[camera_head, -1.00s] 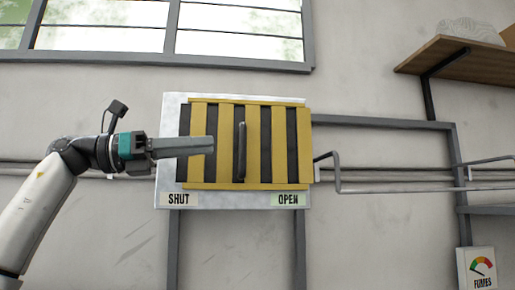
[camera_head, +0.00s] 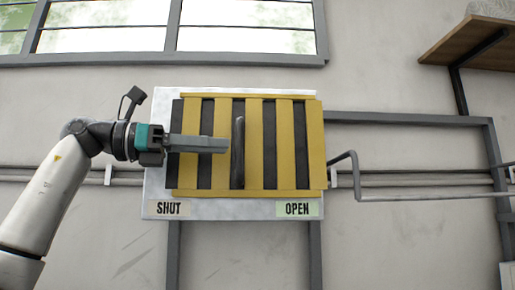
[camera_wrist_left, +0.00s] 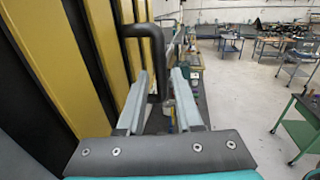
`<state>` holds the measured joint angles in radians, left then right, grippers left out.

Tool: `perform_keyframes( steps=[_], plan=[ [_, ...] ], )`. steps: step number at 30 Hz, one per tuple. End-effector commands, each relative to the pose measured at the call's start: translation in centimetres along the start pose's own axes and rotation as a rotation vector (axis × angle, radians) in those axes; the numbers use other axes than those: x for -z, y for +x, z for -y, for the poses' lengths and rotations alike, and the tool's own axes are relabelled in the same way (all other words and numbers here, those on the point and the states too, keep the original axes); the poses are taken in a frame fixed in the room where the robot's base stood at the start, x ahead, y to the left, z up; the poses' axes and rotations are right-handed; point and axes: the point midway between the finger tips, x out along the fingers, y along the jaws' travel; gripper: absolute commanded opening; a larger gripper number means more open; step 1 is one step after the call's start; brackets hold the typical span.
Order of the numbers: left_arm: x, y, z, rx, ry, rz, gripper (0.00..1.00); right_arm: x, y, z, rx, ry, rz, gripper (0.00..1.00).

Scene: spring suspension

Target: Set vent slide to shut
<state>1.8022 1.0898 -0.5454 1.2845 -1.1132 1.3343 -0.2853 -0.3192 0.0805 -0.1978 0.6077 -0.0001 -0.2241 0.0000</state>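The vent slide (camera_head: 256,110) is a panel of yellow bars over dark slots on a pale wall plate (camera_head: 230,209). The plate has a SHUT label (camera_head: 169,208) at lower left and an OPEN label (camera_head: 297,208) at lower right. The slide sits toward the OPEN side. Its upright black handle (camera_head: 238,152) stands near the middle. My left gripper (camera_head: 226,145) comes from the left, its tips just left of the handle. In the left wrist view the gripper (camera_wrist_left: 160,75) is open, with the handle (camera_wrist_left: 158,62) in line with the gap between its fingers. My right gripper is not in view.
A bent grey rail (camera_head: 350,177) juts out right of the panel. A wooden shelf (camera_head: 470,40) is at upper right and a window (camera_head: 240,42) is above. In the left wrist view, workbenches (camera_wrist_left: 290,47) stand far off across open floor.

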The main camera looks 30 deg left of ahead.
Motion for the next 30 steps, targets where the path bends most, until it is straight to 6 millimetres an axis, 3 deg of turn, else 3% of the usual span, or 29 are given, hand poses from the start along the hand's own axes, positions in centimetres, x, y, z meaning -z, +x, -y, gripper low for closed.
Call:
perform_keyframes(
  steps=[6, 12, 24, 30],
  plan=[
    [-0.1, 4.7, 0.1, 0.002, -0.001, -0.003, 0.35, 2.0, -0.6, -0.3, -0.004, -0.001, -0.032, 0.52],
    [-0.1, 7.3, 0.0, 0.001, 0.0, 0.0, 0.35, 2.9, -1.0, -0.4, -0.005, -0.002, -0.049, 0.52],
    [0.0, 8.2, 0.0, -0.001, 0.0, 0.0, 0.35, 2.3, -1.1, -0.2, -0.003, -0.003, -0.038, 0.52],
    [0.0, 8.2, 0.0, -0.001, 0.0, 0.0, 0.14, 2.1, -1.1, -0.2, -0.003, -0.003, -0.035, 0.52]
  ],
)
